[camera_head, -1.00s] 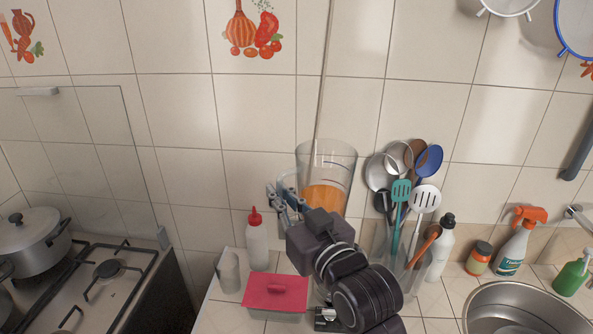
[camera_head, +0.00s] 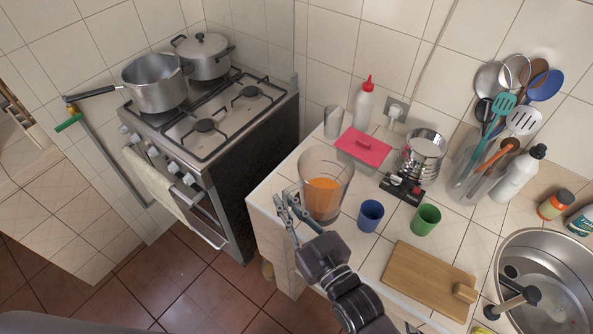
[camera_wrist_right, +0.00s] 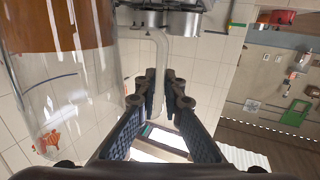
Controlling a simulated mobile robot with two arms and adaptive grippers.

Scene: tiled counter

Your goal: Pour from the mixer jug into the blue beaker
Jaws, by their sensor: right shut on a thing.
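The mixer jug (camera_head: 325,166) is a clear, tall vessel with orange liquid in its lower part. It looks upright near the counter's left front edge; I cannot tell whether its base touches the counter. My right gripper (camera_head: 287,207) is shut on its handle at the jug's left side. In the right wrist view the fingers (camera_wrist_right: 160,95) close around the pale handle (camera_wrist_right: 160,65), and the jug (camera_wrist_right: 62,85) fills the left side. The blue beaker (camera_head: 370,216) stands on the counter just right of the jug. My left gripper is not in view.
A green beaker (camera_head: 426,219) stands right of the blue one, with a wooden board (camera_head: 425,280) in front. The mixer base (camera_head: 402,188), a metal canister (camera_head: 423,153) and a red-lidded box (camera_head: 362,147) are behind. The sink (camera_head: 560,285) is right, the stove (camera_head: 215,115) left.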

